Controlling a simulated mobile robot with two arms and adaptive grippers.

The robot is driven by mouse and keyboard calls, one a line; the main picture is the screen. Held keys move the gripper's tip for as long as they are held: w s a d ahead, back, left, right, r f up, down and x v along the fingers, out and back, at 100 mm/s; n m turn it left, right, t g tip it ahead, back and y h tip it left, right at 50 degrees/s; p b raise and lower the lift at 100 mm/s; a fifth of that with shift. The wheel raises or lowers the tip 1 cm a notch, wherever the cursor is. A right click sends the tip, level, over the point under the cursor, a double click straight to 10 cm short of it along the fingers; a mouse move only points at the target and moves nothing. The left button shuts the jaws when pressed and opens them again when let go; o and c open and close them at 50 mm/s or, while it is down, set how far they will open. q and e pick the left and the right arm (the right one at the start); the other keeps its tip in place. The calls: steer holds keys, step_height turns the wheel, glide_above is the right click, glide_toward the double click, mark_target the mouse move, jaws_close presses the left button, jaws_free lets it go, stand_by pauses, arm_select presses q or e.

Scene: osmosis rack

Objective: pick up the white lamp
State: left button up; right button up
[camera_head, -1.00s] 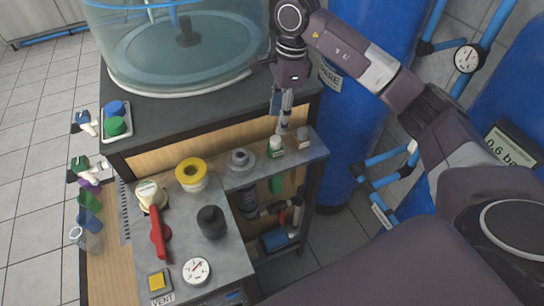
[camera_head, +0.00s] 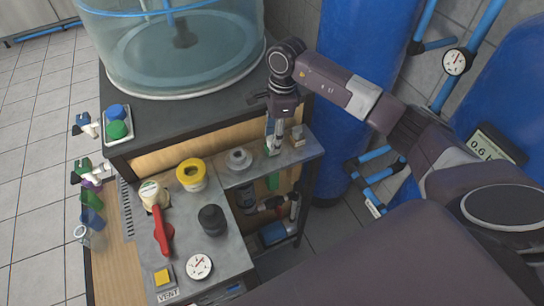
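My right gripper (camera_head: 274,132) points down over the right end of the raised grey shelf (camera_head: 240,178). A small white-topped piece with a green part (camera_head: 271,149) stands upright there, right at the fingertips and partly hidden by them. It may be the white lamp, but it is too small to be sure. A second small pale piece (camera_head: 298,137) on a base stands just right of the fingers, apart from them. Whether the fingers are closed on anything cannot be made out. My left gripper is not in view.
A grey flanged fitting (camera_head: 239,160) and a yellow-topped jar (camera_head: 191,175) stand left of the gripper. A red-handled valve (camera_head: 161,232), a black cap (camera_head: 212,220) and a gauge (camera_head: 198,266) sit on the lower panel. A clear tank (camera_head: 175,50) rises behind; a blue cylinder (camera_head: 345,110) stands right.

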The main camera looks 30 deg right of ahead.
steer(key=c, duration=0.9)
steer(key=shift+o, duration=0.2)
step_height(320, 180, up, 28)
steer(key=b, duration=0.4)
stand_by(0.3)
